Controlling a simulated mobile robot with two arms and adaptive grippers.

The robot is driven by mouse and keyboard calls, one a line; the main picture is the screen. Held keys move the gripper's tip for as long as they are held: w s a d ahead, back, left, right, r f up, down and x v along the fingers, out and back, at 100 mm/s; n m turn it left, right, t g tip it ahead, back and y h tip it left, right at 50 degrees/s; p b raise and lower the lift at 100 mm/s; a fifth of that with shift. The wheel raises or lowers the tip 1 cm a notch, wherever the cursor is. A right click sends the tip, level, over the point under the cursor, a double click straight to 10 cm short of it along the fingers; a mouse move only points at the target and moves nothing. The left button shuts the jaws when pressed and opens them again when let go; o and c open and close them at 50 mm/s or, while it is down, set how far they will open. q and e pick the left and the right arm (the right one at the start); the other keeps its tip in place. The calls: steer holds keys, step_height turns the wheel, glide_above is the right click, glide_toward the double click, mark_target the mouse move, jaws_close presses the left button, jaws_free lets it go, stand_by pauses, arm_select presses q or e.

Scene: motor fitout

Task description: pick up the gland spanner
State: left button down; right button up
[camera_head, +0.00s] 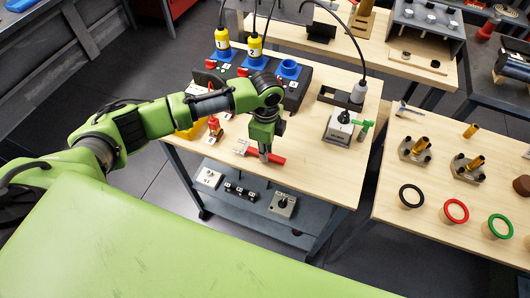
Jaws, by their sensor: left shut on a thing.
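The gland spanner (277,159), a tool with a red handle and a pale grey head at its left end, is at the front of the middle wooden table (320,165). My left gripper (264,157) points down over it and is shut on its red handle. The fingers hide part of the handle. I cannot tell whether the spanner touches the table top or is slightly above it. My right gripper is not in view.
Behind my left arm stand yellow plugs numbered 1 (222,39) and 2 (255,47) in blue sockets. The right table (440,245) holds black, red and green rings.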

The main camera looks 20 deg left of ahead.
arm_select(q)
step_height(320, 180, up, 3)
steer(key=shift+f+b, duration=0.2)
steer(key=shift+b, duration=0.4)
steer(key=s+d+r+b, duration=0.2)
steer(key=s+r, duration=0.7)
steer(key=s, duration=0.4)
steer(key=shift+s+r, duration=0.35)
steer(key=shift+s, duration=0.05)
